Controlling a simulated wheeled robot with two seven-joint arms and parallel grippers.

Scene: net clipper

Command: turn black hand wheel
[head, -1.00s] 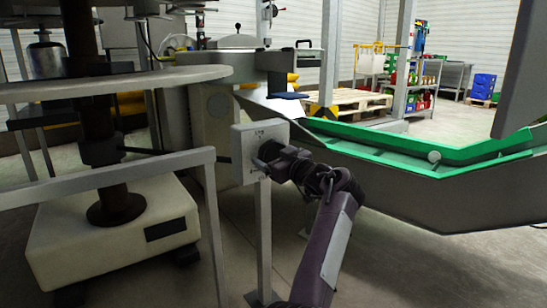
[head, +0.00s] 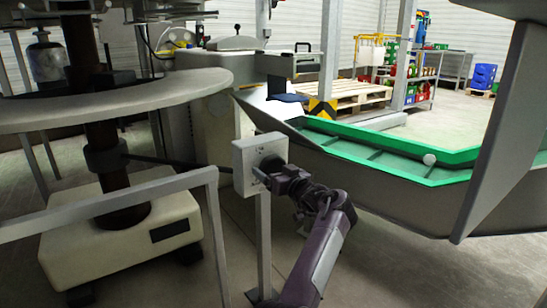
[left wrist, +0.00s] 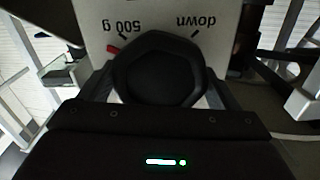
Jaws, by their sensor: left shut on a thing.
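The black hand wheel (left wrist: 157,68) fills the middle of the left wrist view, in front of a light panel marked "500 g" and "down". In the head view it sits on the grey box (head: 243,170) on a post and is mostly hidden by my gripper. My left gripper (head: 264,174) is at the box face, shut on the wheel, with its fingers on either side of it. A small red mark (left wrist: 113,50) shows on the panel left of the wheel. My right gripper is not in view.
A grey railing (head: 110,200) runs left of the box, below a round grey table (head: 120,100). A green-edged conveyor trough (head: 380,165) lies to the right. A wooden pallet (head: 345,95) stands behind. Open floor shows at the lower right.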

